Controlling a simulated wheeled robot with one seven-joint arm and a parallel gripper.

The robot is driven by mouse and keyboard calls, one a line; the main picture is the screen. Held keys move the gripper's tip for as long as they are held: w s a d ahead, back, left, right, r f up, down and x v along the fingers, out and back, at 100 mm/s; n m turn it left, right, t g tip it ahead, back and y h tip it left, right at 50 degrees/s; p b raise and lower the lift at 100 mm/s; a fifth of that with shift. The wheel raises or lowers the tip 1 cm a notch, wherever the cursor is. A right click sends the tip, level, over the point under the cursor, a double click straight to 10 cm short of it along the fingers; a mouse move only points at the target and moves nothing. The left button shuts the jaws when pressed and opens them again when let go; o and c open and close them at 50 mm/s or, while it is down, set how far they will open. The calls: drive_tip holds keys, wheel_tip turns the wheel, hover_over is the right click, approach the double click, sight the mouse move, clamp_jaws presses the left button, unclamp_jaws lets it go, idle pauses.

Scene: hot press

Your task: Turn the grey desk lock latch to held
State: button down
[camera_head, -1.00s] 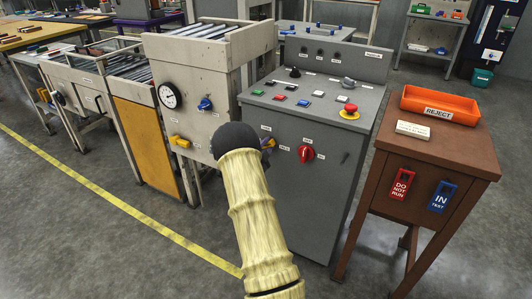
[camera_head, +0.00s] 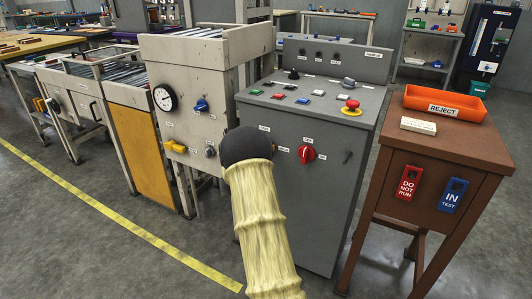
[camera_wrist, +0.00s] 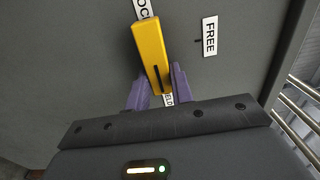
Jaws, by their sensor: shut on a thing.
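The lock latch (camera_wrist: 148,45) is a yellow bar handle on the face of the grey desk (camera_head: 315,215). My gripper (camera_wrist: 158,78) is shut on it, with one purple finger on each side of its lower part in the wrist view. A black stripe marks the handle's lower end, which lies over a partly covered label (camera_wrist: 168,100). A FREE label (camera_wrist: 209,36) with a tick is to the right, clear of the handle. Another label (camera_wrist: 143,8) is partly hidden behind the upper end. In the head view my arm hides the latch and my fingers.
A red knob (camera_head: 306,153) is right of my arm on the same face. Buttons and a red emergency stop (camera_head: 350,106) are on the desk top. The beige press (camera_head: 190,100) stands close at left, a brown stand (camera_head: 440,150) with an orange REJECT tray (camera_head: 445,104) at right.

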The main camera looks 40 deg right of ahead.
drive_tip(key=shift+f, duration=0.15)
drive_tip(key=c, duration=1.2)
unclamp_jaws()
drive_tip(key=p+v, duration=0.2)
drive_tip(key=v, duration=1.5)
drive_tip(key=shift+s+a+p, duration=0.2)
drive_tip(key=shift+p, duration=0.15)
